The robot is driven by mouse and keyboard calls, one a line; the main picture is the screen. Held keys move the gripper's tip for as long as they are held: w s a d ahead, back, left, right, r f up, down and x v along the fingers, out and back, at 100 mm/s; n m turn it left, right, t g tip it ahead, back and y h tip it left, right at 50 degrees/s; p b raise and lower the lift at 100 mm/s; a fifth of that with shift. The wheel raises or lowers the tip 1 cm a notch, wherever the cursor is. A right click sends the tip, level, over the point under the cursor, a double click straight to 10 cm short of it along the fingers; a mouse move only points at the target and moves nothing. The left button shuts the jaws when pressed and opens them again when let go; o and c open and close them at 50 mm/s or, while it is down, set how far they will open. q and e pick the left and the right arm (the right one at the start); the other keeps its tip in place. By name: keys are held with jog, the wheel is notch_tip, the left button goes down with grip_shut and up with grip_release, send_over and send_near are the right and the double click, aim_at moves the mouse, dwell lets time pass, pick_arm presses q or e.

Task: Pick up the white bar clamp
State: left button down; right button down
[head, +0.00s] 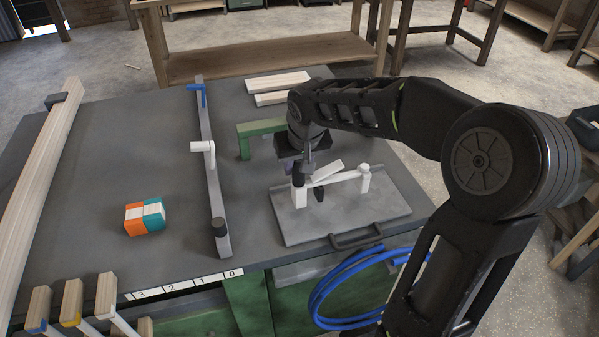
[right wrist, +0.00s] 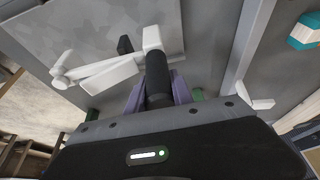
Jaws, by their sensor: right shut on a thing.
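The white bar clamp (head: 347,176) is over the grey tray (head: 290,225) at the right of the bench, with a white knob at its right end and a black handle at its left. My right gripper (head: 301,178) reaches down onto its left end. In the right wrist view, the purple fingers (right wrist: 157,95) are shut around the black handle (right wrist: 157,75), and the white bar (right wrist: 110,75) extends to the left. I cannot tell whether the clamp touches the tray. The gripper hides part of the clamp's left end. My left gripper is not in view.
A long grey bar clamp (head: 213,190) with a white slider lies left of the tray. An orange and teal block (head: 145,216) sits further left. A green bracket (head: 262,128) and pale wood strips (head: 278,82) are behind. The bench's left middle is clear.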

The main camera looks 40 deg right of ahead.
notch_tip(320, 180, up, 8)
jog(key=shift+r, duration=0.1)
dwell(0.8)
notch_tip(320, 180, up, 8)
jog(key=p, duration=0.6)
